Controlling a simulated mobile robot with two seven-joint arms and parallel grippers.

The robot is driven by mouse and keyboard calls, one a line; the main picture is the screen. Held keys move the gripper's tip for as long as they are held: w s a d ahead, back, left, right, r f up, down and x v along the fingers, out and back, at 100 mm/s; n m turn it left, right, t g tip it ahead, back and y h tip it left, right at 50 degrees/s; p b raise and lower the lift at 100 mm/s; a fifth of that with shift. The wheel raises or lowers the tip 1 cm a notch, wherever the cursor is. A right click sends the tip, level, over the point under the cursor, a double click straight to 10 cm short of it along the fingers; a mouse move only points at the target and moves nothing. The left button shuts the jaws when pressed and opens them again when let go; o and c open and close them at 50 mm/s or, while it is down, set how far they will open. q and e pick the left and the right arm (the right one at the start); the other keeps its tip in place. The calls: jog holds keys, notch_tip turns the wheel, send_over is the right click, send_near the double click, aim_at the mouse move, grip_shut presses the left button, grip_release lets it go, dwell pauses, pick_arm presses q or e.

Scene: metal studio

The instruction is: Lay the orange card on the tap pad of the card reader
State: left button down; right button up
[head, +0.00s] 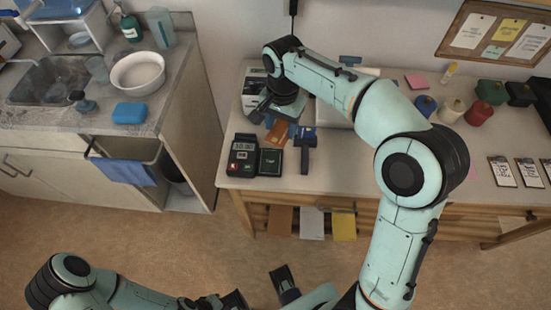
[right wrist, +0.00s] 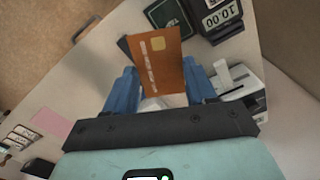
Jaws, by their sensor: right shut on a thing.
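The orange card (right wrist: 168,70) is held between the blue fingers of my right gripper (right wrist: 160,88) in the right wrist view, its gold chip facing that camera. In the head view the orange card (head: 277,132) shows below my right gripper, just behind the card reader. The card reader (head: 242,153) is dark with a lit display. Its dark green tap pad (head: 270,162) is at its right side and looks bare; it also shows in the right wrist view (right wrist: 168,16), near the card's upper edge. My left arm is at the bottom left; its fingers' state is unclear (head: 235,300).
A dark stand (head: 305,148) is right of the pad. A white machine (head: 254,90) is behind the reader. The counter (head: 345,165) has free room right of the stand.

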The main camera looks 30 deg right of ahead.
aim_at(281, 132)
jog(key=shift+f+b, duration=1.05)
jog(key=shift+f, duration=6.5)
jog(key=shift+f, duration=0.15)
jog(key=o, duration=1)
notch_tip(281, 132, up, 12)
jog(key=shift+r+p, duration=0.2)
jog(key=shift+p, duration=0.75)
jog(key=shift+s+f, duration=0.1)
